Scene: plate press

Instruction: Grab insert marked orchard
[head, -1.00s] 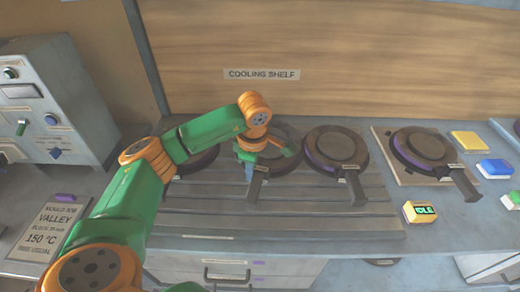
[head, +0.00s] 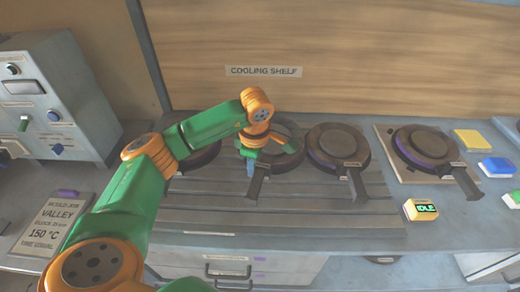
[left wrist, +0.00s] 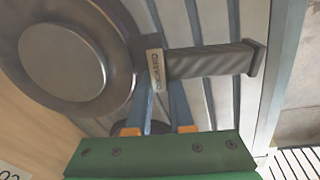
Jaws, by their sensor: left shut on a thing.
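The insert in the middle of the cooling shelf is a dark round plate (head: 290,155) with a bar handle (head: 258,184) pointing toward the front. In the left wrist view, the same plate (left wrist: 62,62) has a ribbed handle (left wrist: 215,62) with a small label (left wrist: 156,68) that seems to read orchard. My left gripper (head: 250,168) reaches down at the handle's root, its arm partly covering the plate. In the left wrist view, its blue fingers (left wrist: 165,92) are shut on the handle beside the label. The insert appears to rest on the shelf. My right gripper is out of view.
Another insert (head: 340,144) stands close on the right, and one (head: 195,158) is partly behind my arm on the left. A further insert (head: 426,146) lies on a square base by coloured buttons. The ribbed shelf (head: 330,222) is clear in front.

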